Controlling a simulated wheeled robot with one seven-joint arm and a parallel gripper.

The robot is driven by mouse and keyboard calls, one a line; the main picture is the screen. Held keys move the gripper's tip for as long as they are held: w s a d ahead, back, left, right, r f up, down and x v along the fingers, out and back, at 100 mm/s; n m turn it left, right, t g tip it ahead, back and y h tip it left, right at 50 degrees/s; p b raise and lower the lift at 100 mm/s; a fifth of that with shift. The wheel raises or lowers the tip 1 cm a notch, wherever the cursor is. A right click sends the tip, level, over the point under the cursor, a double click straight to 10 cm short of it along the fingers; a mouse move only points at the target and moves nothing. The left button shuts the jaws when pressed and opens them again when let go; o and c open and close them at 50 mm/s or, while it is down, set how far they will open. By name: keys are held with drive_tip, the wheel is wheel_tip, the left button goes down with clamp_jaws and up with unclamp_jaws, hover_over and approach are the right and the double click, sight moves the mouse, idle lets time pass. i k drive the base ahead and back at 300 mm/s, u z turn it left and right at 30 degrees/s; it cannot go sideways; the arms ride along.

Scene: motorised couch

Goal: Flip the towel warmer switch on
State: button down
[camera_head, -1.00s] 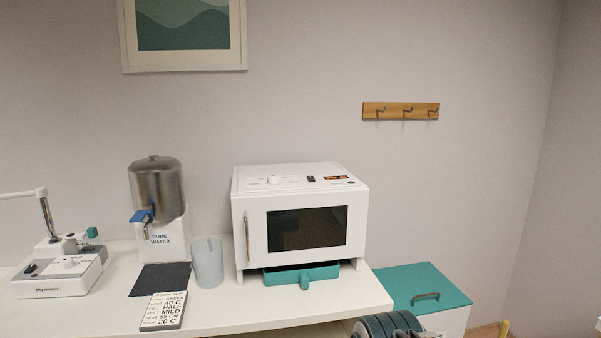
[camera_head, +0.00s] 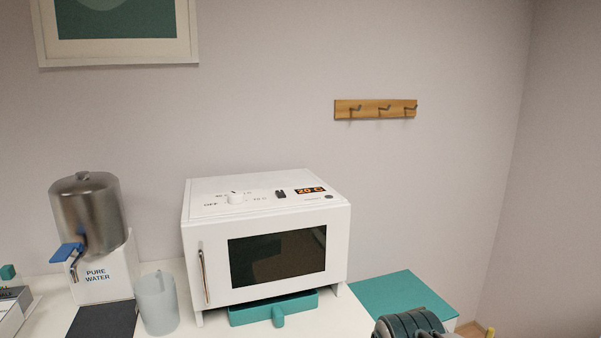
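The towel warmer (camera_head: 266,252) is a white box with a dark door window and a metal handle on the left of its front. It stands on the white counter. On its top are a white dial (camera_head: 236,198), a small black switch (camera_head: 280,194) and an orange display (camera_head: 310,190) that seems to read 20 C. The position of the switch is too small to tell. A dark, rounded grey part at the bottom edge seems to be of my arm. My gripper's fingers are not in view.
A steel water dispenser (camera_head: 88,215) and a translucent cup (camera_head: 158,303) stand left of the warmer. A teal tray (camera_head: 274,308) sits under it. A teal-topped cabinet (camera_head: 398,299) is at the right. A hook rail (camera_head: 376,109) hangs on the wall. The space above the warmer is clear.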

sight(280, 193)
drive_tip(key=u, duration=0.1)
drive_tip(key=i, duration=0.9)
drive_tip(key=u, duration=0.35)
